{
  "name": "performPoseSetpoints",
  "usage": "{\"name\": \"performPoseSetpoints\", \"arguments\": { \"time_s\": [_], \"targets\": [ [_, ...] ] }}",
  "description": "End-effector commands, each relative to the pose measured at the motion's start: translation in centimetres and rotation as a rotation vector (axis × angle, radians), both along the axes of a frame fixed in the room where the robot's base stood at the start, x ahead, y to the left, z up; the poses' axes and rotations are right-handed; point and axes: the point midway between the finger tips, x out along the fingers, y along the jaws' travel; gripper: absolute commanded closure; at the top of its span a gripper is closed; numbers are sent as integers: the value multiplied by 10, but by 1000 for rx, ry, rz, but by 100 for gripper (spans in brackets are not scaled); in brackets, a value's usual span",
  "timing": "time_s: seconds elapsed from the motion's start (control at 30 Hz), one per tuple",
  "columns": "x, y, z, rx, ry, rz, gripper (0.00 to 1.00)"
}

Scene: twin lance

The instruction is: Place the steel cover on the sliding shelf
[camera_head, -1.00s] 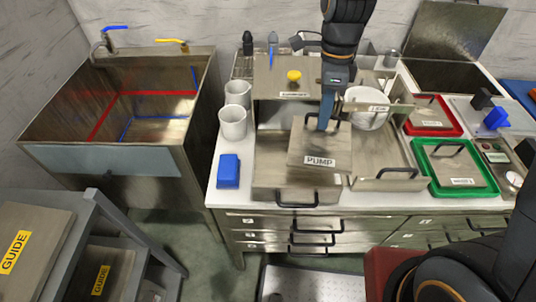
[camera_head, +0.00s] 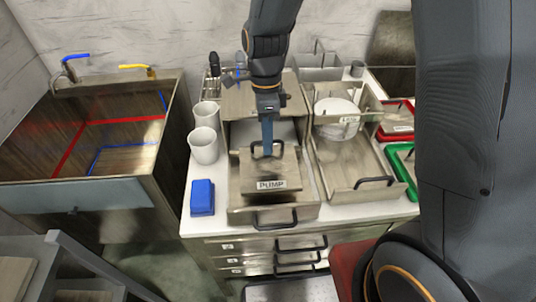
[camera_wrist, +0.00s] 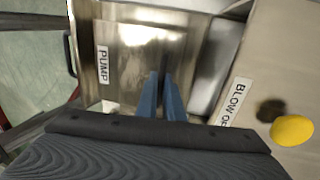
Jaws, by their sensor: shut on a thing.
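The steel cover (camera_head: 285,181) is a flat square plate labelled PUMP with a dark handle on top. My gripper (camera_head: 268,152) points down and is shut on that handle. The cover is over the pulled-out sliding shelf (camera_head: 244,215), a steel tray with a dark front handle. Whether it rests on the shelf or hangs just above it I cannot tell. In the wrist view, the blue fingers (camera_wrist: 161,95) reach over the cover (camera_wrist: 130,80), whose handle they mostly hide. The shelf's front handle shows at the upper left there.
A box with a BLOW OF label and yellow knob (camera_wrist: 293,130) stands behind the shelf. A second steel tray (camera_head: 345,182) with a rack and white dishes is close on the right. White cups (camera_head: 203,146) and a blue block (camera_head: 202,198) stand left. A sink (camera_head: 80,150) is further left.

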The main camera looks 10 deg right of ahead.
Motion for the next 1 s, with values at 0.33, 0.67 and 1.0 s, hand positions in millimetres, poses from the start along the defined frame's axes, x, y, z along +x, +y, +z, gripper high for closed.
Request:
{"name": "performPoseSetpoints", "arguments": {
  "time_s": [0.33,0.67,1.0],
  "targets": [
    [0,-1,-37,-1,1,-1,100],
    [1,0,-45,0,-2,-1,100],
    [0,-1,-47,0,-2,-1,74]
  ]
}}
